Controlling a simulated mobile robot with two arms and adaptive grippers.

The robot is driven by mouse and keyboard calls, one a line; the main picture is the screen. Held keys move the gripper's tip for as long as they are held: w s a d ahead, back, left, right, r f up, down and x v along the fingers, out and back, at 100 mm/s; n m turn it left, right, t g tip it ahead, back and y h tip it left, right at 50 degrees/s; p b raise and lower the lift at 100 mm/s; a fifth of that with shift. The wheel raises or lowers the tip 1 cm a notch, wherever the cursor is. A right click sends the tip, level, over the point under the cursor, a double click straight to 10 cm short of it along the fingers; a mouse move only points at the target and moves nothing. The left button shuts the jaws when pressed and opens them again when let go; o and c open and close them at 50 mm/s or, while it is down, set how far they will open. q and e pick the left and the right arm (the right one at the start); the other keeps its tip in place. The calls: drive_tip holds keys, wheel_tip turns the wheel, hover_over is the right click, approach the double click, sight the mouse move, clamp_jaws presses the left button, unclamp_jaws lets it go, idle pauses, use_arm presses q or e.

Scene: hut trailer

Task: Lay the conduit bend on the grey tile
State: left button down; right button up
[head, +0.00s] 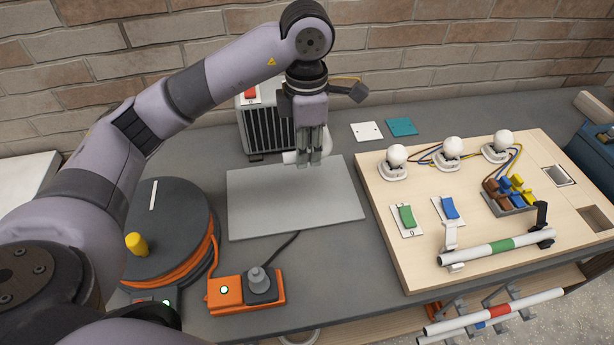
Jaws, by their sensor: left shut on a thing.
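My left gripper (310,162) points down and is shut on the conduit bend (290,157), a white curved tube piece. The bend is partly hidden by the fingers; its white ends show on both sides of them. The gripper is over the back edge of the grey tile (290,207), a large flat plate on the bench. I cannot tell whether the bend touches the tile. The tile's visible surface is bare. My right gripper is not in view.
A heater-like box (268,130) stands right behind the gripper. An orange cable reel (170,225) is at left, an orange socket block (246,291) in front. A wooden board (420,240) with lamps, switches and a tube is at right. White (366,131) and teal (401,126) plates lie behind.

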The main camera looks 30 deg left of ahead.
use_arm(q)
wheel_tip(320, 180, down, 5)
drive_tip(key=s, duration=0.2)
drive_tip(key=p, duration=0.1)
hover_over(305, 219)
wheel_tip(305, 219, down, 10)
drive_tip(key=shift+r, duration=0.1)
wheel_tip(305, 219, down, 5)
drive_tip(key=shift+r+p, duration=0.2)
drive_tip(key=shift+p, duration=0.5)
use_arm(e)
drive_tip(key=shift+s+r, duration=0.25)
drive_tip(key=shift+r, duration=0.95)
use_arm(q)
drive_tip(key=shift+f, duration=0.25)
drive_tip(key=c, duration=1.9)
unclamp_jaws()
drive_tip(key=shift+b, duration=0.3)
drive_tip(key=o, duration=0.5)
drive_tip(key=shift+c, duration=0.2)
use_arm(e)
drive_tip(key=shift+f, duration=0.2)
